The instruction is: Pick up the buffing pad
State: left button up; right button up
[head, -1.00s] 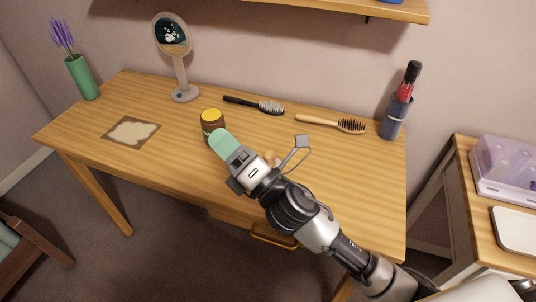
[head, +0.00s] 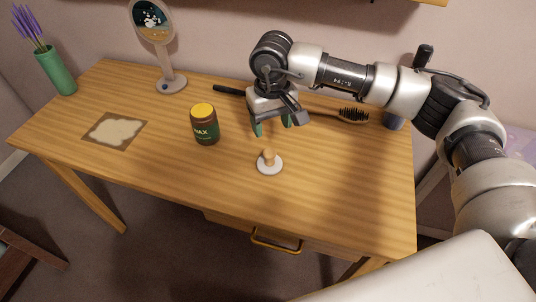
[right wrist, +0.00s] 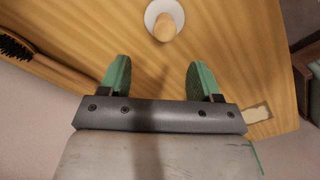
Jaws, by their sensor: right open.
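The buffing pad (head: 269,162) is a round white disc with a wooden knob on top, lying on the wooden table right of the wax jar. It also shows in the right wrist view (right wrist: 165,22), top centre, just beyond the fingertips. My right gripper (head: 271,134) is open with green fingers pointing down, a little behind and above the pad. In the right wrist view its fingers (right wrist: 158,70) are spread with nothing between them. My left gripper is not in view.
A brown wax jar (head: 205,125) with a yellow lid stands left of the pad. A stained cloth patch (head: 114,131), a mirror (head: 155,30) and a green vase (head: 57,72) are further left. A hairbrush (head: 353,115) lies behind. The table front is clear.

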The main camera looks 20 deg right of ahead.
aim_at(270, 152)
jog(key=f, duration=0.7)
jog(key=f+p, duration=0.1)
jog(key=f, duration=0.2)
jog(key=shift+s+a+f, duration=0.3)
jog(key=c, duration=1)
